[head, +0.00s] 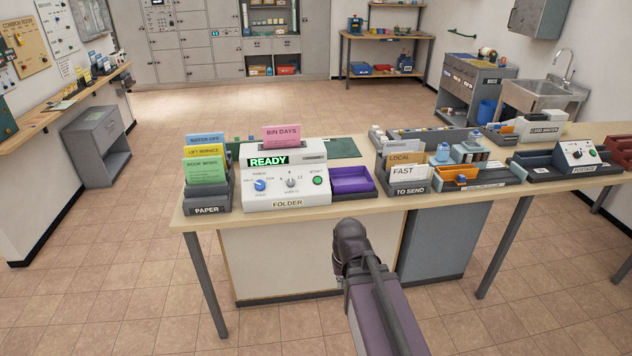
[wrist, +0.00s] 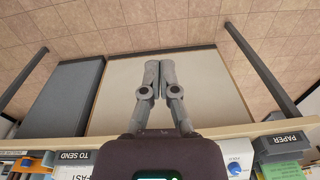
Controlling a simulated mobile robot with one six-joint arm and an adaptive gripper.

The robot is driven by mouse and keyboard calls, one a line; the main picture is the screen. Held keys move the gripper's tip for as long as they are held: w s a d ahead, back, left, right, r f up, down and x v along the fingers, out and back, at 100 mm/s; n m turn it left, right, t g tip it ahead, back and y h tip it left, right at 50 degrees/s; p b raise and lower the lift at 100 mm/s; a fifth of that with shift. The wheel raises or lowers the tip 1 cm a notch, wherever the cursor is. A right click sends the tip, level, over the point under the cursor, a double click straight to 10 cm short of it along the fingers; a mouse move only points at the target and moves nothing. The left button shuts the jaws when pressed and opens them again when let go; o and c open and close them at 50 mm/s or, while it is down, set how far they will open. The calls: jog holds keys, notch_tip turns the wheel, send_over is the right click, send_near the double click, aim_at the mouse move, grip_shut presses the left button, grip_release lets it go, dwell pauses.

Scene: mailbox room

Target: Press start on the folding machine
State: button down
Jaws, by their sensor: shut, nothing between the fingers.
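The white folding machine (head: 286,200), labelled FOLDER, stands on the near table in the head view. Its green-lit display (head: 268,161) reads READY. A green start button (head: 317,181) is at the right of its front panel, with a blue knob (head: 260,185) at the left and a grey dial between. A pink BIN DAYS sheet (head: 282,136) stands at its top. My gripper (wrist: 159,66) is shut and empty in the wrist view, in front of the table's front panel. In the head view my arm hides the fingers. The wrist view shows part of the machine (wrist: 238,158); the start button is hidden there.
The PAPER tray (head: 208,209) with coloured sheets stands left of the machine. A purple tray (head: 352,180) sits close on its right, then the TO SEND rack (head: 408,188). The table's front edge (wrist: 110,138) lies between my fingers and the machine. Floor before the table is clear.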

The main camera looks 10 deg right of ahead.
aim_at(318, 180)
jog(key=w+a+r+m+t+y+b, duration=0.15)
jog(key=w+m+t, duration=0.3)
jog(key=w, duration=0.75)
jog(key=w+a+r+m+t+y+b, duration=0.15)
jog(key=w+m+t, duration=0.35)
jog(key=w, duration=0.7)
jog(key=w+d+r+m+t, duration=0.2)
jog(key=w+r+m, duration=0.2)
jog(key=w+m, duration=0.3)
jog(key=w+d+r+m+t+h, duration=0.1)
jog(key=w+d+r+m+t, duration=0.1)
jog(key=w+m, duration=0.5)
notch_tip(318, 180, up, 3)
jog(key=shift+w+d+f+t+b, duration=0.2)
jog(key=shift+w+t+b, duration=0.1)
jog(key=shift+w+t, duration=0.6)
jog(key=shift+f, duration=0.15)
jog(key=w+f+b, duration=0.1)
jog(key=f+b, duration=0.1)
jog(key=w+f+b, duration=0.1)
jog(key=f+b, duration=0.1)
jog(key=w+f+b, duration=0.2)
jog(key=shift+w+f+b, duration=0.5)
jog(key=shift+f+b, duration=0.05)
jog(key=shift+b, duration=0.1)
